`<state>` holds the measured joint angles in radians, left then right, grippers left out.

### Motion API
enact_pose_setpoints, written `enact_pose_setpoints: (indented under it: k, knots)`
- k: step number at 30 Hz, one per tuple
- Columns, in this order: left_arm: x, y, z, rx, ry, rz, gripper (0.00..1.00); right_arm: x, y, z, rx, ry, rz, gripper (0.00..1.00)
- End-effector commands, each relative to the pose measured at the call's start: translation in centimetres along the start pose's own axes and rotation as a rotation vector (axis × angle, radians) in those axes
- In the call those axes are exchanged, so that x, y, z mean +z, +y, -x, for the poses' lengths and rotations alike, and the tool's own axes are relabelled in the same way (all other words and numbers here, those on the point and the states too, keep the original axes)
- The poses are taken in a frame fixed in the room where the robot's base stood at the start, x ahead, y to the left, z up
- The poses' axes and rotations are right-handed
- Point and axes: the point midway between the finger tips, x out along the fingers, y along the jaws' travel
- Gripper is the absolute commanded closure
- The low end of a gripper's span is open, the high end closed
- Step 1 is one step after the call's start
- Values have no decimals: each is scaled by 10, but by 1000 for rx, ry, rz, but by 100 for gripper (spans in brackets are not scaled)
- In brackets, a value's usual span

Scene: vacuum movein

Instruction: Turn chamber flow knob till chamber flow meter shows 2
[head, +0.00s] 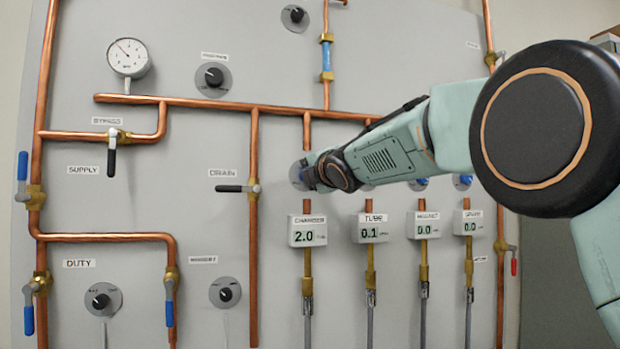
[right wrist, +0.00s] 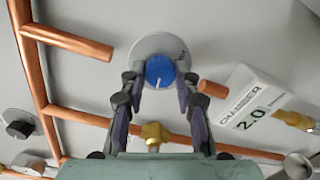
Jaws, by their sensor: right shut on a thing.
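The chamber flow knob is blue with a white pointer line on a round grey plate; it shows in the right wrist view (right wrist: 159,71). In the head view my right gripper (head: 308,176) covers most of it. In the right wrist view my right gripper (right wrist: 159,78) has one finger on each side of the knob and is shut on it. The chamber flow meter (head: 307,231) is a white box below the knob and reads 2.0. It also shows tilted in the right wrist view (right wrist: 256,105), reading 2.0. My left gripper is not in view.
Beside the chamber meter, the tube meter (head: 370,229) reads 0.1, and two more meters (head: 423,225) (head: 468,223) read 0.0. Copper pipes (head: 200,102), valves with levers (head: 238,188) and black knobs (head: 213,76) cover the grey panel. A dial gauge (head: 129,57) is at upper left.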

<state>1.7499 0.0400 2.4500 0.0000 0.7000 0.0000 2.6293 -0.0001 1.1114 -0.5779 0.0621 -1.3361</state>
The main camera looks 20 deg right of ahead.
Motion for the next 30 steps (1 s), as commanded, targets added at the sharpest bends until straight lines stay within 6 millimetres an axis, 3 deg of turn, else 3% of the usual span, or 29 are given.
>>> enact_pose_setpoints:
  k: [19,20,27,30]
  knots:
    - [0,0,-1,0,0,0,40,2,5,1,10,-2,47,100]
    - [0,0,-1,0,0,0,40,2,5,1,10,-2,47,67]
    - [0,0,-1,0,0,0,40,1,3,0,6,-1,47,47]
    - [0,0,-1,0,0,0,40,1,2,0,4,-1,46,46]
